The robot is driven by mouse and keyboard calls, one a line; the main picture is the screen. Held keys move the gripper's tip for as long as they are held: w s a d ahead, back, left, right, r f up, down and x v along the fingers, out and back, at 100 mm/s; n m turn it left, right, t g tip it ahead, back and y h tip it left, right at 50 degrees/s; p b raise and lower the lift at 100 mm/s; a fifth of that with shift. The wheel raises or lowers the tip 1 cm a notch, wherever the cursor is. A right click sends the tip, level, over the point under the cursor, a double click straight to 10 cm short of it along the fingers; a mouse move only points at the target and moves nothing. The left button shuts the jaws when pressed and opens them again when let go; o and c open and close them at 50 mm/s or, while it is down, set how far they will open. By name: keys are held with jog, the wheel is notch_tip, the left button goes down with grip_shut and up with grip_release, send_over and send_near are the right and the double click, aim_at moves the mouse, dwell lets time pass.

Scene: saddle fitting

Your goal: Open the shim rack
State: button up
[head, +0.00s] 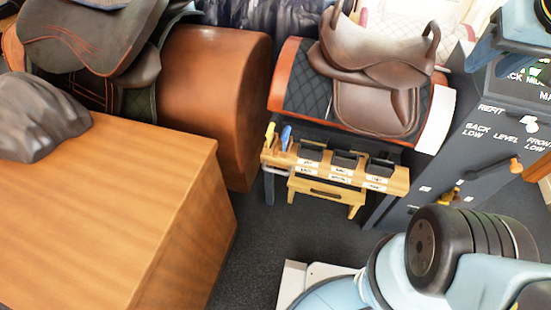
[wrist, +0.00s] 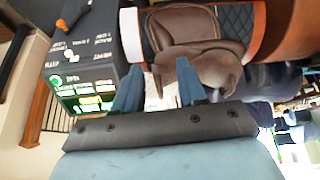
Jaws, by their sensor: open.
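The shim rack (head: 327,192) is a light wooden unit below the saddle stand in the head view. Its upper shelf holds several dark bins with white labels, and its lower wooden front has a dark slot-like handle. I cannot tell whether that front is fully closed. My gripper (wrist: 160,82) shows in the wrist view with two blue fingers apart and nothing between them. It faces the brown saddle (wrist: 193,38) and the stand, seen upside down. The rack cannot be made out in the wrist view, and the gripper is apart from it.
A dark panel (head: 480,150) with lettering and orange levers stands right of the rack. A large wooden block (head: 130,200) fills the left. The brown saddle sits on the padded stand (head: 290,75) above the rack. Dark floor (head: 262,235) is clear before the rack.

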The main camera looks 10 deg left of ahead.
jog(key=shift+a, duration=0.1)
jog(key=w+a+f+n+g+h, duration=0.3)
jog(key=w+a+f+n+g, duration=0.1)
jog(key=w+a+f+n, duration=0.75)
jog(key=w+a+f+n+t+h, duration=0.1)
jog(key=w+a+f+n+h, duration=0.15)
jog(key=a+f+n, duration=0.4)
jog(key=w+a+f+n+h, duration=0.2)
jog(key=w+a+f+n, duration=0.15)
jog(key=f, duration=0.55)
jog(key=s+a+f+n+t, duration=0.35)
jog(key=a+f+n, duration=0.25)
jog(key=f+n, duration=0.3)
jog(key=s+a+f+n+t, duration=0.2)
jog(key=a+f+n+t, duration=0.2)
jog(key=a+f+n, duration=0.5)
jog(key=n+t+y, duration=0.6)
jog(key=n+y, duration=0.1)
jog(key=n, duration=0.7)
send_near(275, 170)
jog(key=shift+g+h, duration=0.25)
jog(key=x, duration=1)
jog(key=shift+f, duration=0.3)
